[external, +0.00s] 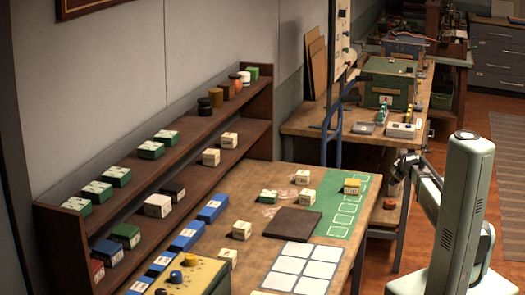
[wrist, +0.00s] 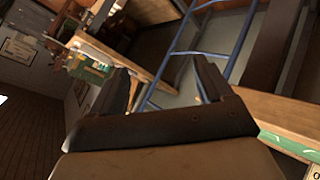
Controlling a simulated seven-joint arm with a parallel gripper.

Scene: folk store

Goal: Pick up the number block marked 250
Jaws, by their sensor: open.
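Several small cream blocks with dark marks stand on the wooden table, including one left of the dark board (external: 241,230), one near the front (external: 228,258) and one at the back (external: 302,177). Others stand on the shelf, such as this cream block (external: 211,157). The marks are too small to read, so I cannot tell which block is marked 250. My gripper (wrist: 160,75) is open and empty in the wrist view, with no number block visible between its fingers. In the external view it is beyond the table's right edge, well away from the blocks.
A green mat (external: 331,229) with white outlines, a dark board (external: 292,222) and a white-squared panel (external: 303,267) lie on the table. A yellow-topped block (external: 352,186) stands on the mat. A two-tier shelf (external: 262,104) lines the wall. A blue frame (external: 338,118) stands behind the table.

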